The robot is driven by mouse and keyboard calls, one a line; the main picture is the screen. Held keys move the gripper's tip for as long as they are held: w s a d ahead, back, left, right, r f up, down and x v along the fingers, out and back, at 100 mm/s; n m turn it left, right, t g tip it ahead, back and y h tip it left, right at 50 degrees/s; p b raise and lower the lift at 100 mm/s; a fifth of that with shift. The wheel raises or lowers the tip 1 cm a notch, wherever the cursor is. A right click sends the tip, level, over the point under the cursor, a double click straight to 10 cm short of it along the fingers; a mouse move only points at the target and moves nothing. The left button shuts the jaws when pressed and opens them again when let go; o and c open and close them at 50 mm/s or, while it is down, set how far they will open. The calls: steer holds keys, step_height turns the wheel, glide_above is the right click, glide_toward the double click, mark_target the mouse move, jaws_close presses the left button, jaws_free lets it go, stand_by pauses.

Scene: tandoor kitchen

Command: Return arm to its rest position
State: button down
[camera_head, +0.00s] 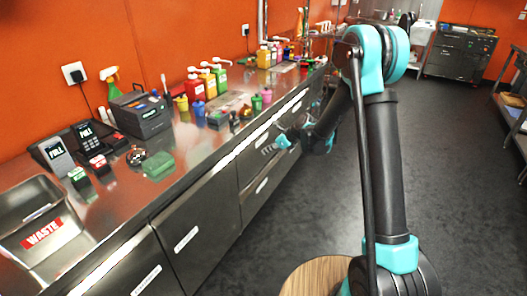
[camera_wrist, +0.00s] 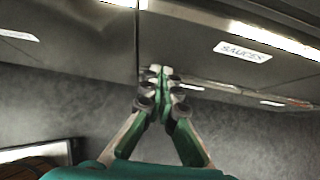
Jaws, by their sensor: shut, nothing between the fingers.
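My gripper (camera_wrist: 161,72) shows in the wrist view with its green-padded fingers brought together at the tips and nothing between them. In the head view, my gripper (camera_head: 284,143) is at the end of my black and teal arm, in front of the counter's drawer fronts. My arm rises on the right side of the head view and bends down toward the cabinets. Whether the gripper touches the drawer fronts cannot be told.
A steel counter (camera_head: 185,170) runs along the orange wall, with a waste bin (camera_head: 42,228), card terminals, a grey printer box (camera_head: 141,113) and several sauce bottles on it. A drawer labelled SAUCES (camera_wrist: 243,51) is near my gripper. The dark floor (camera_head: 270,225) is clear.

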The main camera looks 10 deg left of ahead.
steer(key=s+d+r+n+t+h, duration=0.15)
steer(key=s+d+r+n, duration=0.25)
steer(key=s+d+n, duration=0.45)
steer(key=s+d+r+n+h, duration=0.3)
steer(key=s+d, duration=0.3)
steer(key=d, duration=0.6)
steer(key=s+d+f+n+h, duration=0.1)
steer(key=s+d+n+h, duration=0.1)
steer(key=s+d+n, duration=0.3)
steer(key=s+d+f+n+h, duration=0.1)
steer(key=s+d+n+h, duration=0.1)
steer(key=s+d+n, duration=0.3)
steer(key=s+d, duration=0.4)
steer(key=s, duration=0.4)
steer(key=shift+s+f, duration=0.25)
steer(key=shift+a+n, duration=0.1)
steer(key=shift+n, duration=0.15)
